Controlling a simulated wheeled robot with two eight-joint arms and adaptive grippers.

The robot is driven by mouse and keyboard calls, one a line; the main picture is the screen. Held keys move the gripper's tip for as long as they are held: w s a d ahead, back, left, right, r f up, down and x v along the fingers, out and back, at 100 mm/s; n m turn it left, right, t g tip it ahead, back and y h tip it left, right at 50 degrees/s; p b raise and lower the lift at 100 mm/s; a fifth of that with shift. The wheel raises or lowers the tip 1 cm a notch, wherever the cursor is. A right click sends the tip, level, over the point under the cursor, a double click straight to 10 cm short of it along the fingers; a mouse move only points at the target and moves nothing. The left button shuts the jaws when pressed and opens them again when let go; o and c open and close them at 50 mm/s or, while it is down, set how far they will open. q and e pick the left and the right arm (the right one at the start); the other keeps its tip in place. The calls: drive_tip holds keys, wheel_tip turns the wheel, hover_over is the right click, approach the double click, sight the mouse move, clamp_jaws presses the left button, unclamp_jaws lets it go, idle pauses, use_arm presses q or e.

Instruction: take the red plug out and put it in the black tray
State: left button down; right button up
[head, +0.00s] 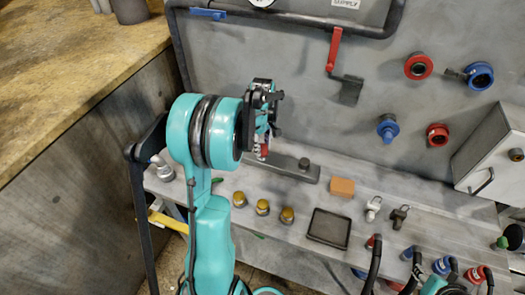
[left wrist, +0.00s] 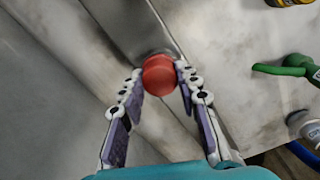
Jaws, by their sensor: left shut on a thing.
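My left gripper (head: 264,146) reaches over the grey bench from the left. In the left wrist view its two fingers (left wrist: 160,80) are shut on the round red plug (left wrist: 159,75), one on each side. The plug is at the grey metal bar; whether it is still seated there is hidden. In the head view the red plug (head: 264,153) shows only partly below my gripper, near the left end of the bar (head: 285,166). The black tray (head: 329,229) lies on the bench to the right and nearer, and looks empty. My right gripper's fingers do not show.
Several brass fittings (head: 262,207) stand left of the tray. An orange block (head: 342,187) and small metal fittings (head: 373,208) lie behind and right of it. Black hoses (head: 372,265) rise at the lower right. A red-handled lever (head: 334,48) hangs on the back panel.

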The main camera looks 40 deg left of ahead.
use_arm(q)
drive_tip(key=n, duration=0.2)
drive_tip(key=shift+n, duration=0.3)
drive_tip(key=n, duration=0.3)
drive_tip(key=shift+n, duration=1.1)
drive_tip(key=n, duration=0.5)
drive_tip(key=c, duration=1)
unclamp_jaws()
